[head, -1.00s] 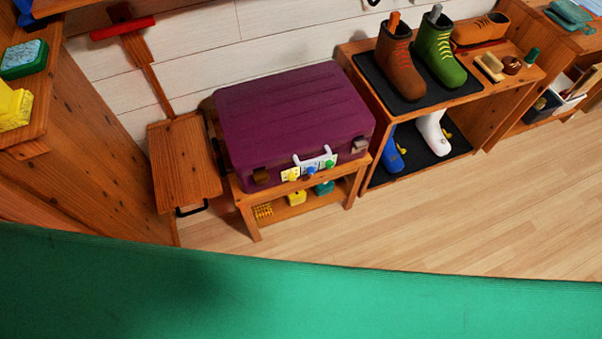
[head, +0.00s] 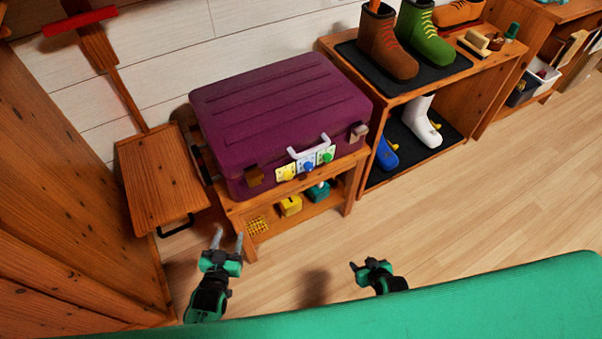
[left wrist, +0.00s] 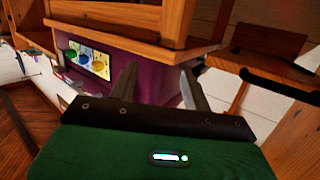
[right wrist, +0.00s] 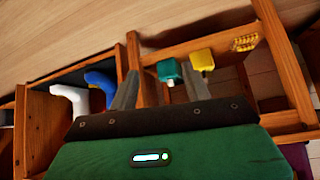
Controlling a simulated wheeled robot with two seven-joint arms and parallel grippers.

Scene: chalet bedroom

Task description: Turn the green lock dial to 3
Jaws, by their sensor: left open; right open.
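A purple suitcase (head: 275,115) lies on a low wooden bench. Its front carries a yellow dial (head: 286,173), a blue dial (head: 307,166) and the green dial (head: 326,156) at the right, below a white handle (head: 309,148). The dials also show in the left wrist view, with the green one (left wrist: 98,66) at one end. The green dial's setting is too small to read. My left gripper (head: 228,238) is open and empty in front of the bench's left leg. My right gripper (head: 357,268) is open and empty above the floor, right of the left one. Both are apart from the suitcase.
The bench's lower shelf (head: 257,237) holds a yellow and a teal item. A shoe rack (head: 361,105) with boots stands right of the suitcase. A wooden flap (head: 160,180) with a black handle is at the left. The floor (head: 440,200) in front is clear.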

